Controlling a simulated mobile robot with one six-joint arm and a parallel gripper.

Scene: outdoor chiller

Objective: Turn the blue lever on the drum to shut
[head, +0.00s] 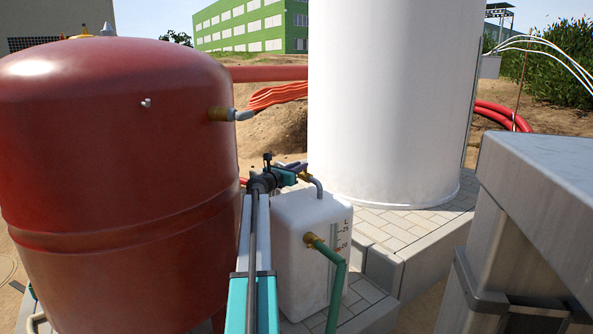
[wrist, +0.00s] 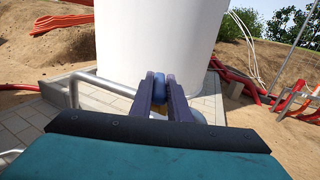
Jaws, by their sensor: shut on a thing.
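My gripper (head: 292,167) reaches away from me, just above a small white tank with a litre scale (head: 287,235). In the wrist view its two purple-grey fingers (wrist: 160,90) are closed on the blue lever (wrist: 159,84), which shows as a narrow blue piece between the fingertips. A brass fitting (wrist: 181,109) shows just behind and below the fingers; in the head view a brass fitting (head: 304,176) joins a grey pipe (head: 316,186) running down to the white tank. Most of the lever is hidden by the fingers, so its angle cannot be told.
A big red vessel (head: 115,180) stands close on the left of my arm. A tall white cylinder (head: 385,100) rises behind the tank. A grey metal box (head: 540,180) is at the right. A green pipe (head: 337,290) leaves the tank's front.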

